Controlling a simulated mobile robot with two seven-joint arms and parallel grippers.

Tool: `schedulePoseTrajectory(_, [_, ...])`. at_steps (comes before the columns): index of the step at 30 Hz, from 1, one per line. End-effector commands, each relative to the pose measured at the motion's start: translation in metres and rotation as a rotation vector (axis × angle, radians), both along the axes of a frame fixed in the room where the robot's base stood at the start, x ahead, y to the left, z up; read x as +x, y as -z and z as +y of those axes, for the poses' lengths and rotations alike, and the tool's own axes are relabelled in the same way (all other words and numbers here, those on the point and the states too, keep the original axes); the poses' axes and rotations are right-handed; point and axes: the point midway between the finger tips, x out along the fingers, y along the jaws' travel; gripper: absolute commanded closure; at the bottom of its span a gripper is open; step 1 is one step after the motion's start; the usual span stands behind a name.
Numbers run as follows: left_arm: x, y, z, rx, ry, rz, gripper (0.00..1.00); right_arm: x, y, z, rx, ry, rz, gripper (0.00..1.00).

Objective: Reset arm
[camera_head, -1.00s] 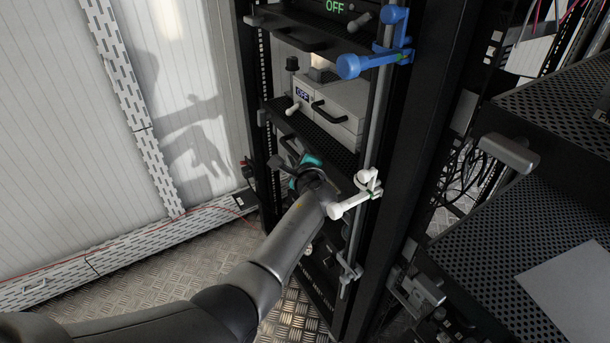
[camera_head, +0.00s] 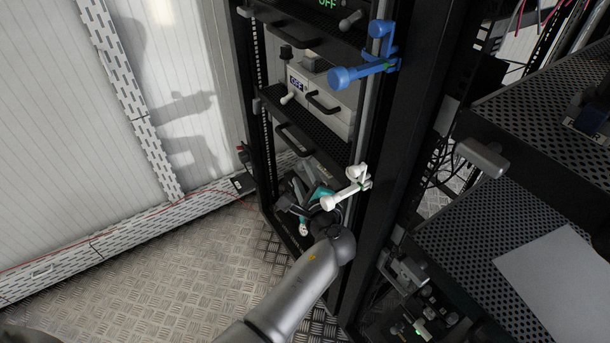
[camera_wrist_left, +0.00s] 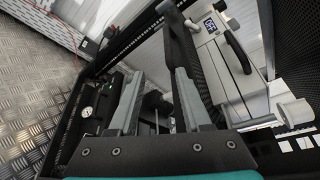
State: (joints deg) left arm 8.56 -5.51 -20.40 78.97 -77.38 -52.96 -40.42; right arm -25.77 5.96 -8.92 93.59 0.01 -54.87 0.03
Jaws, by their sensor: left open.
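My left arm comes up from the bottom of the head view and ends at the rack's lower section. Its gripper (camera_head: 297,196) is partly hidden there by my own wrist and a white clamp. In the left wrist view the two fingers (camera_wrist_left: 158,95) stand apart with nothing held between them. The analyser rack (camera_head: 273,120) is a tall black frame with perforated shelves. A light grey analyser unit (camera_head: 328,103) with a small OFF display sits on a shelf above the gripper, and it also shows in the left wrist view (camera_wrist_left: 225,65). My right gripper is not in view.
A blue clamp (camera_head: 363,69) and a white clamp (camera_head: 346,190) stick out from the rack's front post. Perforated black shelves (camera_head: 540,120) stand at the right. A white panelled wall (camera_head: 60,150) is at the left. The metal floor (camera_head: 190,280) in front is clear.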

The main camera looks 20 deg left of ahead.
Motion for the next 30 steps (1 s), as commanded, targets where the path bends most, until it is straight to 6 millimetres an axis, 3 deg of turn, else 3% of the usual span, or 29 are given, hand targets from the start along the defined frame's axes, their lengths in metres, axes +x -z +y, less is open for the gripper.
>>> schedulePoseTrajectory(6, [-0.01,0.0,-0.006,-0.002,0.0,0.001,0.52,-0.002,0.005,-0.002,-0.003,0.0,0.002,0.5])
schedulePoseTrajectory(22, [-0.011,0.005,-0.006,-0.009,0.002,0.009,0.52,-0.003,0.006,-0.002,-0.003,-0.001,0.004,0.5])
schedulePoseTrajectory(26, [-0.022,0.041,-0.004,-0.093,0.016,0.076,0.52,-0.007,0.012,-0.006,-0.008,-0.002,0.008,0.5])
schedulePoseTrajectory(30, [-0.063,0.123,0.002,-0.318,0.005,0.223,0.52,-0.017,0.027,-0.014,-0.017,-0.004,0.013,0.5])
